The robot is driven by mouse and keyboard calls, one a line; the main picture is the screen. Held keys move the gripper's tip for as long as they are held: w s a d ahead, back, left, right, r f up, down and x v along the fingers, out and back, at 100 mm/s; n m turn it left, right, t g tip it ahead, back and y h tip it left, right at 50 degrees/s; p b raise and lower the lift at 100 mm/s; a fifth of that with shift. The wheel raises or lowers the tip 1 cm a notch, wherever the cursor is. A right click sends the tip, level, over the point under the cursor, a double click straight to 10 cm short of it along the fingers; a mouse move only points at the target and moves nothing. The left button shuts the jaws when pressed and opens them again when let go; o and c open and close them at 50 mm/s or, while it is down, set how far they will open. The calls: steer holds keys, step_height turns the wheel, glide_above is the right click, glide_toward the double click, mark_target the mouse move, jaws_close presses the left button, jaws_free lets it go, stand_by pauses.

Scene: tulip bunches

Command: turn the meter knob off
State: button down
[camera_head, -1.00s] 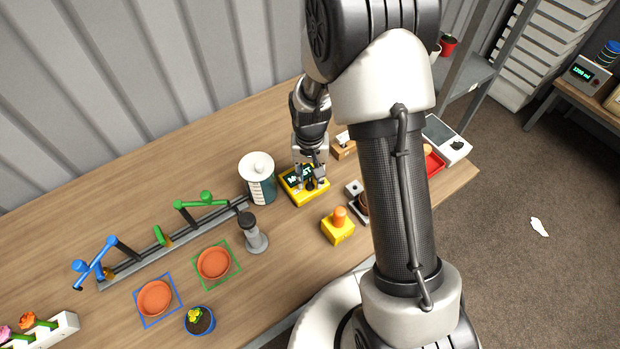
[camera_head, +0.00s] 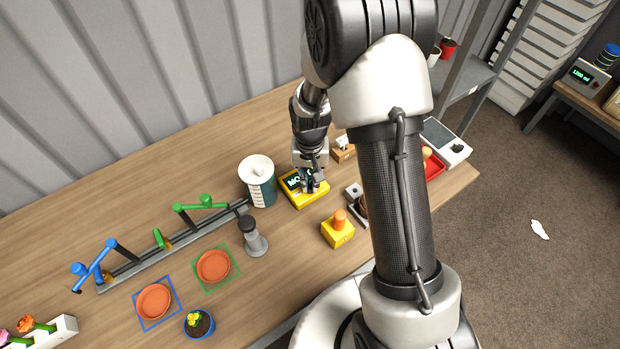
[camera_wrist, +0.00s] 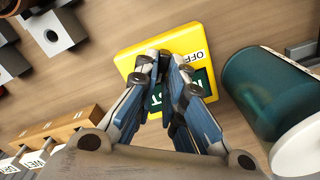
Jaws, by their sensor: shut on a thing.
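The meter (camera_head: 298,194) is a yellow box on the table with a dark screen bearing light lettering. In the wrist view the meter (camera_wrist: 216,44) lies under the fingers, with the word OFF near its edge and part of the dark screen showing. My gripper (camera_head: 313,184) is over the knob side of the meter. In the wrist view my gripper (camera_wrist: 165,62) has its fingertips close together at the meter's face, shut on the knob. The knob itself is hidden between and behind the fingers.
A white-lidded teal canister (camera_head: 262,186) stands close left of the meter. A yellow block with an orange button (camera_head: 338,229) is in front. A wooden box (camera_head: 343,150) is behind right. A grey cylinder (camera_head: 252,238) and orange saucers (camera_head: 213,267) are at left.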

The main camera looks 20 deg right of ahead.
steer(key=shift+n, duration=0.4)
steer(key=n, duration=0.2)
steer(key=n+p, duration=0.1)
steer(key=n, duration=0.2)
steer(key=shift+a+n, duration=0.3)
steer(key=shift+n, duration=0.1)
steer(key=n, duration=0.3)
steer(key=n+p, duration=0.1)
steer(key=n, duration=0.2)
steer(key=shift+s+a, duration=0.1)
steer(key=shift+a, duration=0.1)
steer(key=shift+n, duration=0.3)
steer(key=c, duration=1.7)
jaws_free()
step_height(320, 180, up, 12)
